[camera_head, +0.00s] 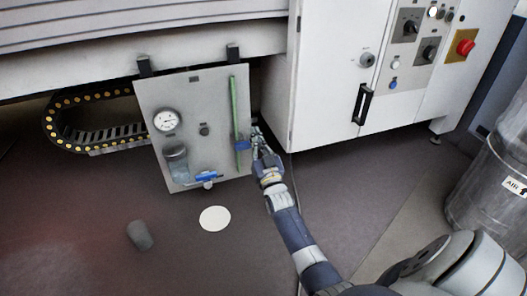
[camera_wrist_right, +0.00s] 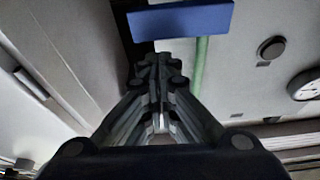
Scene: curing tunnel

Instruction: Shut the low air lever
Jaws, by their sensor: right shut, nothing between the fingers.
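A grey air panel (camera_head: 210,105) hangs below the machine edge. Low on it is a blue lever (camera_head: 207,177), lying roughly across with a slight tilt. A second blue handle (camera_head: 242,144) sits at the lower part of a green pipe (camera_head: 236,108) on the panel's right side. My right gripper (camera_head: 257,136) is beside this second handle, at the panel's right edge. In the wrist view, the fingers (camera_wrist_right: 160,65) are shut and empty, with the broad blue handle (camera_wrist_right: 180,20) just beyond the tips. Contact cannot be told. My left gripper is out of view.
A pressure gauge (camera_head: 165,121) and a filter bowl (camera_head: 175,160) are on the panel's left. A white cabinet (camera_head: 326,75) stands close right of my gripper. A cable chain (camera_head: 95,135), a grey cylinder (camera_head: 140,235) and a metal drum (camera_head: 495,195) stand farther off.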

